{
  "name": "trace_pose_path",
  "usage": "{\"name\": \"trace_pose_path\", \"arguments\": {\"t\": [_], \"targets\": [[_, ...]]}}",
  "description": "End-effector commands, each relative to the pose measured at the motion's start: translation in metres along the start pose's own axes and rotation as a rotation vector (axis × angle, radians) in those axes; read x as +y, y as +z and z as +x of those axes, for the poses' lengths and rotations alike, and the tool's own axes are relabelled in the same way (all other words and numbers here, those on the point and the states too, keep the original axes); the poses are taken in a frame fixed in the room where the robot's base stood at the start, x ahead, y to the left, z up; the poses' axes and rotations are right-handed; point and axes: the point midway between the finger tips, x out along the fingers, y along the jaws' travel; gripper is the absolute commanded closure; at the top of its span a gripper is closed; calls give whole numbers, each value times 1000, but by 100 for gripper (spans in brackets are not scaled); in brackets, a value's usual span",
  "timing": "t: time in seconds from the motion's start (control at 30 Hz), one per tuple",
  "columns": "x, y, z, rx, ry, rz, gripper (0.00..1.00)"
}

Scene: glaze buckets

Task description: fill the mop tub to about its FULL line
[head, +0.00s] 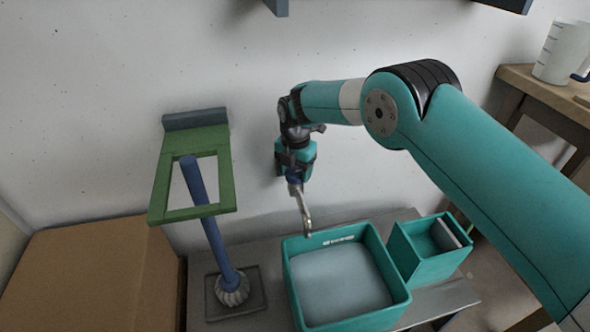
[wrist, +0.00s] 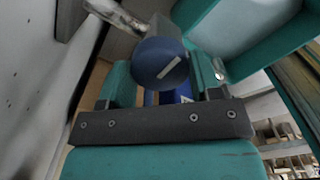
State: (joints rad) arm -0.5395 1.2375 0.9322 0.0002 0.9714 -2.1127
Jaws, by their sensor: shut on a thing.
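The teal mop tub (head: 300,305) stands on a grey bench under a metal spout (head: 306,218). A flat pale grey-blue surface, apparently water, fills the inside below a white marking (head: 339,241) on the far inner wall. The marking's text is too small to read. My gripper (head: 295,170) is shut on a blue tap knob (wrist: 160,66) with a white line on its face, above the spout. The wrist view shows the knob between my teal fingers, the spout (wrist: 116,14) at upper left and part of the tub (wrist: 212,20). I see no clear stream.
A smaller teal bin (head: 418,262) stands right of the tub. A blue-handled mop (head: 208,225) stands left, passing through a green wall bracket (head: 160,188). A cardboard box (head: 90,270) is at far left. A measuring jug (head: 562,52) sits on a wooden table at upper right.

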Motion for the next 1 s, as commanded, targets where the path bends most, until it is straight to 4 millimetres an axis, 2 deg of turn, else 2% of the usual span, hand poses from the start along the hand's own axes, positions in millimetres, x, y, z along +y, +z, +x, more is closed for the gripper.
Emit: {"name": "trace_pose_path", "arguments": {"t": [0.17, 0.2, 0.3, 0.57, 0.67, 0.77, 1.0], "targets": [[0, -1, 0, 3, -2, -4, 66], [0, -1, 0, 3, -2, -4, 35], [0, -1, 0, 2, -2, -3, 16], [0, 0, -1, 1, -1, 0, 16], [0, 0, -8, 0, 0, 0, 16], [1, 0, -25, -1, 3, 0, 16], [1, 0, -78, -1, 2, -1, 16]]}}
